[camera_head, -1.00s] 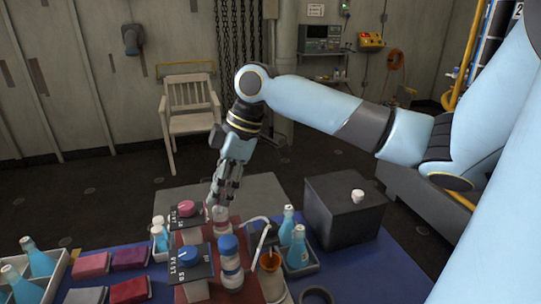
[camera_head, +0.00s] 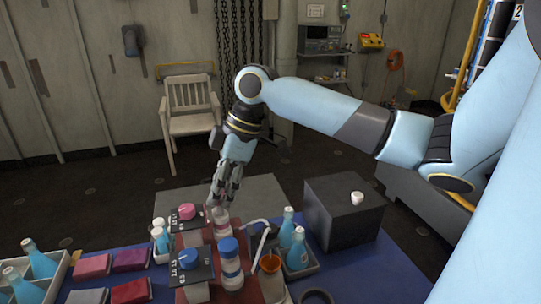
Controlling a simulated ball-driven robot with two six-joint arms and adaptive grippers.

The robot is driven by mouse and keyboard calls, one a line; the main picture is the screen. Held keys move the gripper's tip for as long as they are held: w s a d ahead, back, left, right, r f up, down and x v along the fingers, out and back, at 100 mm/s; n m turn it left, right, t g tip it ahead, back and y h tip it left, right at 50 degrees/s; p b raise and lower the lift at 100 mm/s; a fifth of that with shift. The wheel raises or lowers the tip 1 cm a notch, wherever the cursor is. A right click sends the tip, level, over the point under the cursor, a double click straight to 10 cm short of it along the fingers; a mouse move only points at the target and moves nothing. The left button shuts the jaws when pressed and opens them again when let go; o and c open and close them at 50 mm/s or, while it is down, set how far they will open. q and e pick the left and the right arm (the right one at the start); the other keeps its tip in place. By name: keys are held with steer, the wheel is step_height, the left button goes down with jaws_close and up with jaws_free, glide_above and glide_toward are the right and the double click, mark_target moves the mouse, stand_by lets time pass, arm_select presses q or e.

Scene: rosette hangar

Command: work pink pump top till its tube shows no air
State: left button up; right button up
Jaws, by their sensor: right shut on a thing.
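My right gripper (camera_head: 217,204) points down at the far side of the table, shut on the top of a clear bottle (camera_head: 221,222). Its fingers mostly hide that top, so I cannot make out its colour or its tube. A round pink piece (camera_head: 186,212) sits just left of it on a dark plate with white marks. A similar bottle with a blue top (camera_head: 228,247) stands nearer to me, apart from the gripper. My left gripper is not in view.
A white bent tube (camera_head: 256,222) and an orange cup (camera_head: 270,263) stand to the right. Blue bottles (camera_head: 297,254) stand in a tray beside a black box (camera_head: 343,217). Folded cloths (camera_head: 130,260) lie left. The blue mat (camera_head: 375,275) is bare at right.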

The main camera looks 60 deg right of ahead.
steer(key=shift+f+b, duration=0.35)
steer(key=shift+f, duration=0.4)
steer(key=o, duration=0.8)
steer(key=shift+o, duration=0.2)
step_height(320, 180, up, 7)
steer(key=p, duration=0.7)
steer(key=shift+r+p, duration=0.1)
steer(key=shift+p, duration=0.2)
